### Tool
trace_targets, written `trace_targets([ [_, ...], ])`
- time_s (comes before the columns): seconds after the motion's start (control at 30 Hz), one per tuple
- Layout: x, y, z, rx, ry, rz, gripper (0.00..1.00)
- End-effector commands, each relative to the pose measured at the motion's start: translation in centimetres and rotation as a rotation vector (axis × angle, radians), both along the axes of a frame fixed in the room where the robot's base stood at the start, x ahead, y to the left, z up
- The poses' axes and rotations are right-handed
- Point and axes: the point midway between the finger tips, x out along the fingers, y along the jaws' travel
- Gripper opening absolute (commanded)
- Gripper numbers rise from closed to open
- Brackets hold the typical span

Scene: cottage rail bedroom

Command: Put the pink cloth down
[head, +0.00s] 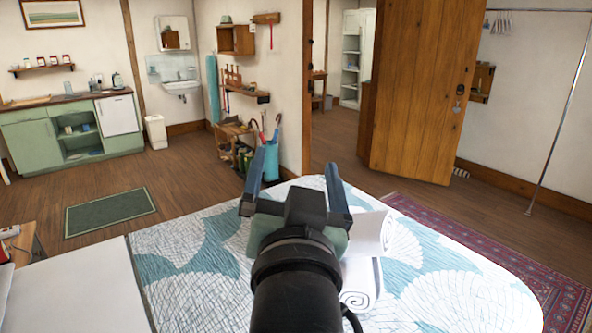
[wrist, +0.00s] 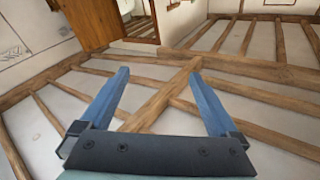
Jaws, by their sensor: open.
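I see no pink cloth in either view. My gripper (head: 292,172) is open and empty, above the bed (head: 185,300) in the head view. In the wrist view the two blue fingers of my gripper (wrist: 156,74) stand apart with nothing between them, pointing towards the beamed ceiling (wrist: 250,90). My arm hides part of the bed's middle.
Rolled white towels (head: 360,284) lie on the patterned bed, just right of my arm. A green mat (head: 110,211) lies on the floor at left, before a green kitchen unit (head: 35,146). A wooden door (head: 425,90) stands open behind. Floor at left is mostly clear.

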Motion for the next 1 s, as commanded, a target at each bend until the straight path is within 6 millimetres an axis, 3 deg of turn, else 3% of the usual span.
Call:
trace_targets([
  [0.03,-2.0,0.1,4.7,-0.050,-0.145,-0.009,0.96],
  [0.1,-4.9,0.1,9.7,-0.111,-0.314,-0.033,0.96],
  [0.2,-8.8,0.0,14.6,-0.177,-0.500,-0.074,0.96],
  [0.3,-11.6,0.0,17.3,-0.215,-0.612,-0.106,0.96],
  [0.47,-13.1,0.0,18.6,-0.234,-0.669,-0.125,0.96],
  [0.7,-13.0,0.0,18.6,-0.233,-0.665,-0.124,0.96],
  [0.87,-12.9,0.0,20.2,-0.232,-0.664,-0.123,0.96],
  [0.97,-12.9,0.0,19.9,-0.232,-0.663,-0.123,0.96],
  [1.0,-12.9,0.0,19.8,-0.232,-0.663,-0.123,0.91],
])
